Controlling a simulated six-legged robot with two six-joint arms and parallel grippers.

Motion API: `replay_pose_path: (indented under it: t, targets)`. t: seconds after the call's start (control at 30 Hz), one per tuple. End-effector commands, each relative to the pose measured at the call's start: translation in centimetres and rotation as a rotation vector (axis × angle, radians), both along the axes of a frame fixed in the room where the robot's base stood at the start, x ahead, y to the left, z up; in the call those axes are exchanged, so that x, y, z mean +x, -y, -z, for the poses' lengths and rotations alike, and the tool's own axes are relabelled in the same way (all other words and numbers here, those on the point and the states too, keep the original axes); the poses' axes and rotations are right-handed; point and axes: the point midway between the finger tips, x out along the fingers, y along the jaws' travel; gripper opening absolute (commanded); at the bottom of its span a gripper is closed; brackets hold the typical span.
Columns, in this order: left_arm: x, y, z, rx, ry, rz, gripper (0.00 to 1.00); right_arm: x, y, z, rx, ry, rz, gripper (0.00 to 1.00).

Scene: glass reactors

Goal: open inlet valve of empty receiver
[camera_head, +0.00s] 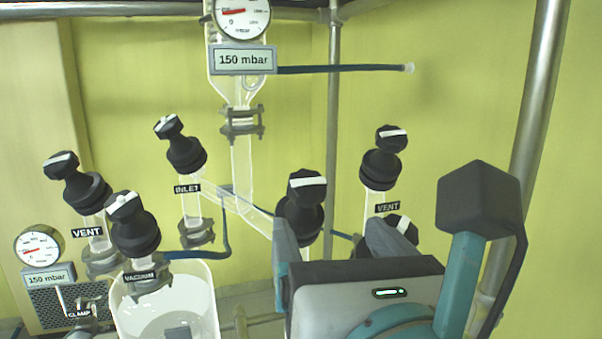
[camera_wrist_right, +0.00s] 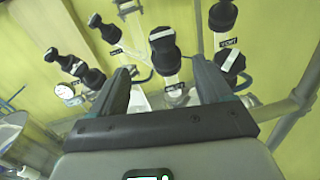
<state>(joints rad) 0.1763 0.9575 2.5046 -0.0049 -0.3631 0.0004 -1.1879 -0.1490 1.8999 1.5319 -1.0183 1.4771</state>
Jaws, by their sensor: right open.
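My right gripper (camera_head: 332,245) is open and empty, with its fingers pointing away toward a black inlet valve (camera_head: 303,205). In the right wrist view, this valve (camera_wrist_right: 164,50) shows between and beyond the two fingertips (camera_wrist_right: 163,78), apart from them as far as I can tell. It has a black knob with a white bar, and an INLET label below it. A second inlet valve (camera_head: 182,147) stands to its left on the other branch of the glass tube. The receiver under the nearer valve is hidden behind my gripper. My left gripper is not in view.
A left vent valve (camera_head: 80,188) and a vacuum valve (camera_head: 132,225) stand above a left glass receiver (camera_head: 185,290). A right vent valve (camera_head: 380,168) and another valve (camera_head: 402,228) are close to my gripper. A metal post (camera_head: 535,110) rises at the right.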

Motion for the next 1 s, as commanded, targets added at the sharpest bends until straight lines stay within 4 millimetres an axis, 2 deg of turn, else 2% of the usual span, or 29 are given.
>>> replay_pose_path:
  t: [0.17,0.27,0.7,0.83,1.0]
  targets:
    - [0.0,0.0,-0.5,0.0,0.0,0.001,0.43,0.8,-0.1,-0.2,0.0,0.0,0.003,0.78]
    - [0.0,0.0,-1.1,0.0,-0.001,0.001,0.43,2.6,-0.3,-0.2,-0.002,-0.003,0.006,0.78]
    - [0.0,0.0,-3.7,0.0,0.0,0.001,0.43,12.4,-2.1,-0.2,-0.002,-0.002,0.004,0.78]
    - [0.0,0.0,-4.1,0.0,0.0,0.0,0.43,14.3,-2.5,-0.1,-0.001,-0.001,0.002,0.78]
    - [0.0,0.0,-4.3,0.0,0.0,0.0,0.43,15.4,-2.7,0.0,0.0,0.0,0.001,0.78]
